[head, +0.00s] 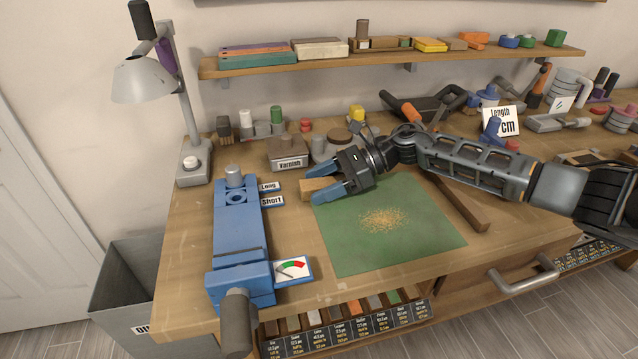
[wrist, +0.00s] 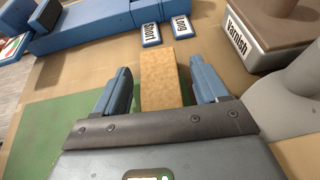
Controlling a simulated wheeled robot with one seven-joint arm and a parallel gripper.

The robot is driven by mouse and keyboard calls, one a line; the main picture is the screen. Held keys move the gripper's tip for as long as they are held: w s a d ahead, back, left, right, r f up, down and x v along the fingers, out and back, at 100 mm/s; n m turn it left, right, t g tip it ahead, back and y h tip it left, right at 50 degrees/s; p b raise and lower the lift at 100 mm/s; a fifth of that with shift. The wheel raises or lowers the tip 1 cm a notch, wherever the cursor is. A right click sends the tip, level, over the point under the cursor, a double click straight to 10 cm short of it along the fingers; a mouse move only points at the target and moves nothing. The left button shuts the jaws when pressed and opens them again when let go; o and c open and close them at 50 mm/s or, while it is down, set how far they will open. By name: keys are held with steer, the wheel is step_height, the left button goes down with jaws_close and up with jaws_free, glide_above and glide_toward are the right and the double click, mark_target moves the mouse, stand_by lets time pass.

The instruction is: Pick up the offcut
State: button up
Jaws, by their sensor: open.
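The offcut (wrist: 160,76) is a small block of light wood. In the wrist view it lies on the workbench between the two open blue fingers of my gripper (wrist: 161,82), with a gap on each side. Its near end is hidden behind the gripper body. In the head view the offcut (head: 316,187) shows at the back left corner of the green mat, and my gripper (head: 317,188) reaches over it from the right, with one finger in front of it and one behind.
A blue vise (head: 240,235) stands left of the offcut, with Long and Short labels (head: 271,200) close by. A Varnish tin (head: 288,152) stands behind. The green mat (head: 430,240) holds only sawdust, and a long wooden strip (head: 462,205) lies at its right.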

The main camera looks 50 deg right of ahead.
steer(key=shift+w+a+f, duration=0.1)
steer(key=shift+a, duration=0.05)
steer(key=shift+c, duration=0.3)
steer(key=c, duration=1)
